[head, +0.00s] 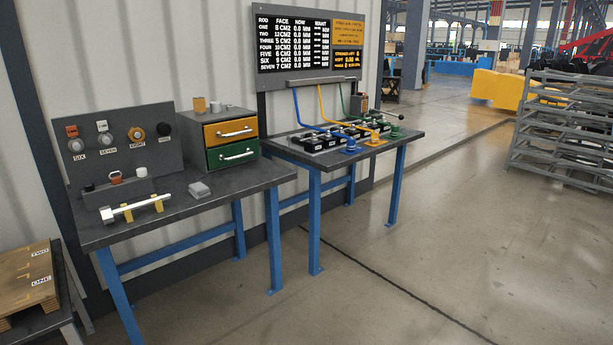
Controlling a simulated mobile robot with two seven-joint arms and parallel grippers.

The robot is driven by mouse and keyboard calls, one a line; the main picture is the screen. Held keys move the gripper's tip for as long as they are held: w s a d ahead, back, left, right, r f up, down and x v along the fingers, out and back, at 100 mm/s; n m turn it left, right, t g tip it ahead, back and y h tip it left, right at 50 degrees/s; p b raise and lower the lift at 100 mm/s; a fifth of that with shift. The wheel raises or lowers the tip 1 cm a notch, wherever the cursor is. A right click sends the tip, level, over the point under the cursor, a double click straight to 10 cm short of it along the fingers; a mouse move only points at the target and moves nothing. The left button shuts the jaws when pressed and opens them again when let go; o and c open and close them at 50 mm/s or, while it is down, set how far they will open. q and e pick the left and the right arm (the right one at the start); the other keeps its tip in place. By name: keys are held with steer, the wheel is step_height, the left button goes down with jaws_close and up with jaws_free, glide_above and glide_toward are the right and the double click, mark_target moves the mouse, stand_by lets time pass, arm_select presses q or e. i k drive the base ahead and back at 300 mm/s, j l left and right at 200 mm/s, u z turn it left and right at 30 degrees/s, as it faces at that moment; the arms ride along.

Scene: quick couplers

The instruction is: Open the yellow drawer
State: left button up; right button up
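The yellow drawer (222,134) is the upper front of a small grey cabinet (182,134) at the back right of the left workbench. It looks closed, its face level with the drawer below. A pale horizontal bar handle (234,132) runs across it. A green drawer (222,157) with a similar handle sits directly below and also looks closed. Neither of my grippers shows in the head view.
The left workbench (225,183) holds a panel with knobs (122,142), a white-and-yellow tool (136,207) and a small grey block (199,190). Small cylinders (199,104) stand on the cabinet. A second bench (400,140) with hoses adjoins right. Open floor (420,260) lies in front.

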mark_target(221, 132)
steer(key=i+u, duration=0.1)
steer(key=i, duration=0.6)
steer(key=i+l+u, duration=0.1)
steer(key=i, duration=0.55)
steer(key=i+l+u, duration=0.2)
steer(key=i+u, duration=0.2)
steer(key=i+l+u, duration=0.4)
steer(key=i+j, duration=0.05)
steer(key=i, duration=0.1)
